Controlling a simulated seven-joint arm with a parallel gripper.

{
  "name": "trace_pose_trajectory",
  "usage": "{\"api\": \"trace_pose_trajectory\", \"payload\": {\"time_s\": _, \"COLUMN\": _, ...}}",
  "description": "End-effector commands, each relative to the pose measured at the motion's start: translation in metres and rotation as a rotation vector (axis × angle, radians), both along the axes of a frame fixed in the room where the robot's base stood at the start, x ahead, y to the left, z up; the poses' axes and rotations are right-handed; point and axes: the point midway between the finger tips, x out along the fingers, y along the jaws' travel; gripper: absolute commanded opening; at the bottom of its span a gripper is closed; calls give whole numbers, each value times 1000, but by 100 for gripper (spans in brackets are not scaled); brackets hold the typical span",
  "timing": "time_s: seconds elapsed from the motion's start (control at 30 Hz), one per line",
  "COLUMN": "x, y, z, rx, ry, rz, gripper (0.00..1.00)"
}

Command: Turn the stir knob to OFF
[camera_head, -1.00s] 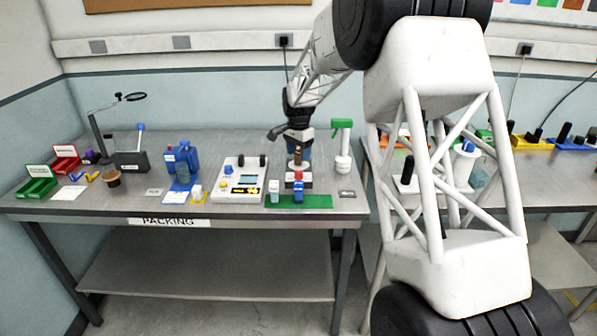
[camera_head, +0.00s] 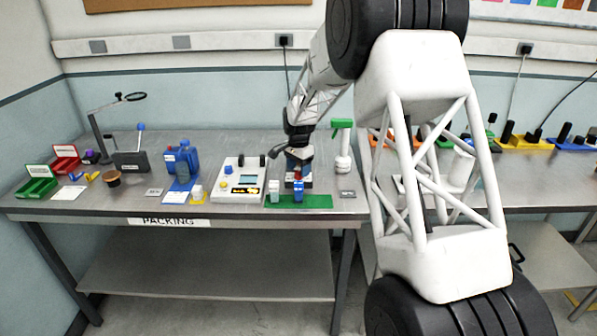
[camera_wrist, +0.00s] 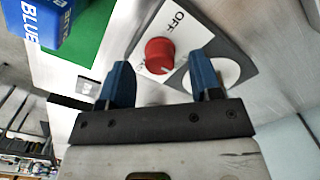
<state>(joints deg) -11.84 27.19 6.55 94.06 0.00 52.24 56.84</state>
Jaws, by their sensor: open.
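My gripper (camera_wrist: 161,64) is open, with one blue finger on each side of the knob in the picture. I see no clear contact with the knob, and how deep the fingertips reach is hard to judge. In the head view my gripper (camera_head: 298,168) is low over the stirrer, which it mostly hides.
A blue box (camera_head: 298,190) stands on a green mat (camera_head: 318,202) just in front of the stirrer.

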Motion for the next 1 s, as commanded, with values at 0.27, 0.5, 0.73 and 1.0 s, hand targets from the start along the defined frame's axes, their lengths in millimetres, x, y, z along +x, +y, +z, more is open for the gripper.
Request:
{"api": "trace_pose_trajectory", "payload": {"time_s": 0.27, "x": 0, "y": 0, "z": -14, "rx": 0, "ry": 0, "rz": 0, "gripper": 58}}
{"api": "trace_pose_trajectory", "payload": {"time_s": 0.5, "x": 0, "y": 0, "z": -14, "rx": 0, "ry": 0, "rz": 0, "gripper": 58}}
{"api": "trace_pose_trajectory", "payload": {"time_s": 0.73, "x": 0, "y": 0, "z": -14, "rx": 0, "ry": 0, "rz": 0, "gripper": 26}}
{"api": "trace_pose_trajectory", "payload": {"time_s": 1.0, "x": 0, "y": 0, "z": -14, "rx": 1, "ry": -1, "rz": 4, "gripper": 9}}
